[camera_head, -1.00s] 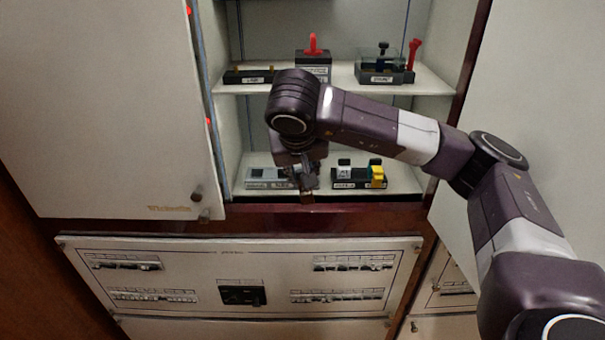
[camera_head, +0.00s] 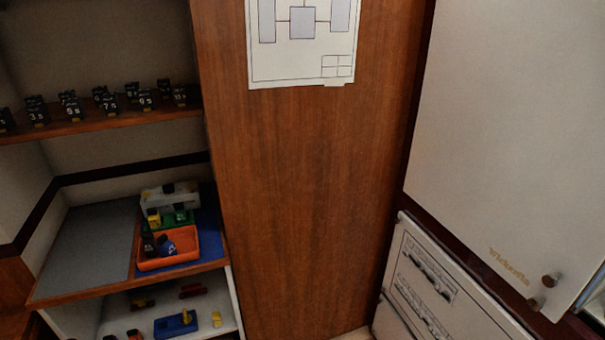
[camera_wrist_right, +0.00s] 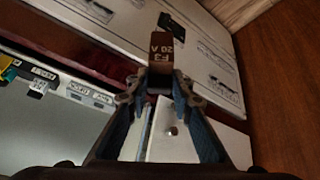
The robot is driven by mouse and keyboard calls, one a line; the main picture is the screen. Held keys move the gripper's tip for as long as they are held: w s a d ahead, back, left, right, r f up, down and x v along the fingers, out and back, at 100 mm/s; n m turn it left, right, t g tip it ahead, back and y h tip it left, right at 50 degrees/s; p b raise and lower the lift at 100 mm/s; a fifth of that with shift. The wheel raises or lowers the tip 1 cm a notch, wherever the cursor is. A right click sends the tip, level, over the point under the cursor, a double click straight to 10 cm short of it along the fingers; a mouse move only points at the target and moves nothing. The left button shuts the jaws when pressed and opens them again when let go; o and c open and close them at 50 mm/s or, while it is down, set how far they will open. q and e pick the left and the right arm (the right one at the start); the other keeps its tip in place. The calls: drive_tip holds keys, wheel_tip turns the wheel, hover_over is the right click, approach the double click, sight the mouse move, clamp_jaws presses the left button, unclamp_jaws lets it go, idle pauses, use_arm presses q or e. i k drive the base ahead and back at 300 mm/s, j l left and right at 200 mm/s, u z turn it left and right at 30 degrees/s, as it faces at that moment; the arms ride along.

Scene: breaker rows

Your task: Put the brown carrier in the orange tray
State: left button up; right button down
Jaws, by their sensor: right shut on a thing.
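The brown carrier (camera_wrist_right: 159,50), a dark brown block with upside-down white lettering, is held at the fingertips of my right gripper (camera_wrist_right: 157,84) in the right wrist view. The fingers are closed on its lower end. The orange tray (camera_head: 170,263) sits on a shelf at the left of the head view. It holds a black and a blue carrier (camera_head: 167,246), with bare orange floor to their right. Neither gripper shows in the head view, and my left gripper is in no view.
A green holder (camera_head: 181,220) and a grey-white block stand behind the tray, on a blue mat (camera_head: 210,235). A grey mat (camera_head: 88,250) lies clear to the left. Numbered black carriers (camera_head: 108,104) line the shelf above. A wooden panel (camera_head: 300,190) separates this shelving from the white cabinet.

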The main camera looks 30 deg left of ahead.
sight(187, 246)
drive_tip(key=u, duration=1.55)
drive_tip(key=i+u, duration=0.15)
drive_tip(key=u, duration=0.3)
drive_tip(key=i+j+u, duration=0.1)
drive_tip(key=u, duration=0.35)
drive_tip(key=i+u, duration=0.2)
drive_tip(key=u, duration=0.2)
